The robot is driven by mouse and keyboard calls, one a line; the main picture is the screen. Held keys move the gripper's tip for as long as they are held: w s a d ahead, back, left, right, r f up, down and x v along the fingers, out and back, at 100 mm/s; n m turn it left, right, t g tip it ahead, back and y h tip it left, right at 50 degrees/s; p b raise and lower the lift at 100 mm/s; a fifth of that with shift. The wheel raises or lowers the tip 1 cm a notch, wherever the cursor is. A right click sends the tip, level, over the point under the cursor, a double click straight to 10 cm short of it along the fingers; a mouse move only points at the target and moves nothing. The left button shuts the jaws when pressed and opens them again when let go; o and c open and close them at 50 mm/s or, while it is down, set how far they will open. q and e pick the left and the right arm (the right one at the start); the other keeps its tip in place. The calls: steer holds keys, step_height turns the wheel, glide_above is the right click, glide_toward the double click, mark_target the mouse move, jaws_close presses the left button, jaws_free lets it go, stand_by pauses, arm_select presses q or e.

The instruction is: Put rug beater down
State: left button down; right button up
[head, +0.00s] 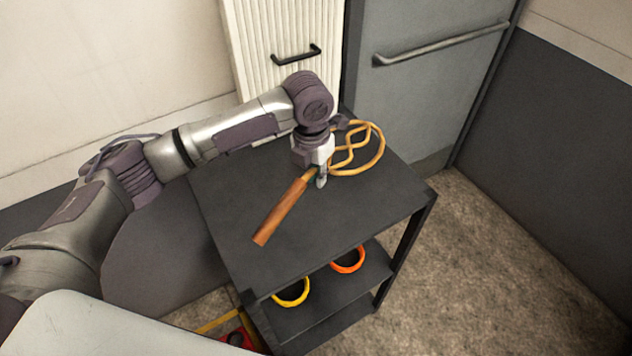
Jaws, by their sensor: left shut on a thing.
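The rug beater has a brown wooden handle (282,208) and a looped tan cane head (378,150). It lies along or just over the dark top of a cart (330,240); I cannot tell whether it touches the surface. My left gripper (320,178) points down and is shut on the rug beater near where the handle meets the head. The gripper and wrist hide that part of it. The handle points to the lower left and the looped head to the upper right. My right gripper is not in view.
The cart's lower shelf (325,295) holds a yellow-rimmed container (291,303) and an orange-rimmed container (347,270). A ribbed cream panel with a black handle (296,55) and a grey door with a bar handle (440,45) stand behind. The cart top's front right is clear.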

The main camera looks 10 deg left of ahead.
mark_target(317, 194)
arm_select(q)
step_height(317, 194, down, 3)
steer(key=shift+f+p, duration=0.15)
steer(key=shift+p, duration=0.45)
steer(key=shift+f, duration=0.3)
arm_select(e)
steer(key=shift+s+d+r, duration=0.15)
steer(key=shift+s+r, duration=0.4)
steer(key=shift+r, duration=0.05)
arm_select(q)
steer(key=c, duration=1.2)
jaws_free()
steer(key=shift+f, duration=0.1)
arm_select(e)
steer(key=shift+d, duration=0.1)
arm_select(q)
steer(key=r, duration=0.4)
steer(key=r+b, duration=0.1)
steer(key=r, duration=0.3)
steer(key=s+r+b, duration=0.1)
steer(key=r, duration=0.3)
steer(key=shift+a+r, duration=0.1)
steer(key=shift+a, duration=0.2)
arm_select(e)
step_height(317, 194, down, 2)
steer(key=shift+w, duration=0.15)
